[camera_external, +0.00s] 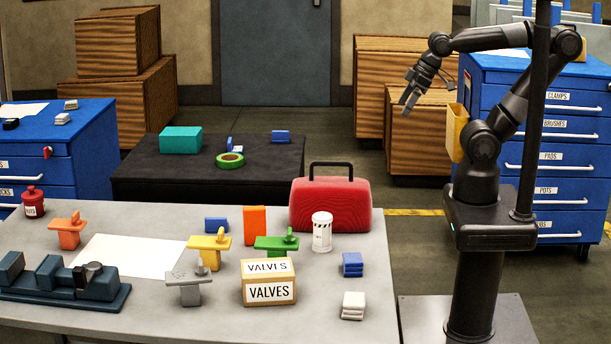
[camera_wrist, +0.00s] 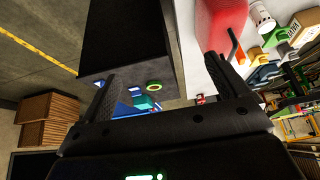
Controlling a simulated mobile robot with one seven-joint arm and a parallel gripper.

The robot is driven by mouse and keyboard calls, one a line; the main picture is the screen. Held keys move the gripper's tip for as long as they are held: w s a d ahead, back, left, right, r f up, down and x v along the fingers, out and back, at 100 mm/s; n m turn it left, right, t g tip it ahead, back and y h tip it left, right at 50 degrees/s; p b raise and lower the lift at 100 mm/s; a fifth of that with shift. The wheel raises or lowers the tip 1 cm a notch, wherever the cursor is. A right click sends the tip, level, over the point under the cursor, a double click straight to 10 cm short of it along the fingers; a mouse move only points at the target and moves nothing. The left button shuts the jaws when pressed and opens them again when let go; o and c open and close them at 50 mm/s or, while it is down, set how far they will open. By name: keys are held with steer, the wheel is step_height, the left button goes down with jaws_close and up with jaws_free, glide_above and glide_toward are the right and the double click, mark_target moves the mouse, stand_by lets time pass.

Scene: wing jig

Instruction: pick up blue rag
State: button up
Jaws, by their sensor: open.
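A folded blue rag (camera_external: 352,264) appears to lie near the right edge of the grey workbench (camera_external: 345,325), behind a similar folded white rag (camera_external: 353,306). My gripper (camera_external: 407,92) is open and empty. It hangs in the air well above and behind the bench, to the upper right of the blue rag, far from touching it. In the wrist view, the two fingers of my gripper (camera_wrist: 165,85) stand apart with nothing held between them. I cannot make out the blue rag in that view.
A red case (camera_external: 330,205) and white canister (camera_external: 322,232) stand behind the rag. A VALVES box (camera_external: 269,283) and several coloured valves are to its left. A black table (camera_external: 140,180) holds a green tape roll (camera_external: 230,160). Blue drawers (camera_external: 585,105) stand at right.

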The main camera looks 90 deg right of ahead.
steer(key=w+a+f+n+t+y, duration=0.1)
steer(key=w+a+f+y, duration=0.25)
steer(key=w+a, duration=0.8)
steer(key=t, duration=0.6)
glide_above(343, 265)
steer(key=s+d, duration=0.3)
steer(key=s, duration=0.3)
step_height(343, 265, down, 22)
steer(key=shift+w+a+r, duration=0.1)
steer(key=shift+w, duration=0.05)
steer(key=s+f+t, duration=0.1)
steer(key=s, duration=0.1)
steer(key=s+a+f+n+t, duration=0.1)
steer(key=s+f+t, duration=0.1)
steer(key=shift+s+a+f+h, duration=0.2)
steer(key=shift+s+h, duration=0.05)
steer(key=shift+s, duration=0.05)
steer(key=shift+s+f, duration=0.15)
steer(key=shift+s, duration=0.25)
steer(key=x, duration=1)
steer(key=shift+w+a+r, duration=0.15)
steer(key=shift+w+r, duration=0.1)
steer(key=shift+w, duration=0.15)
steer(key=c, duration=1.1)
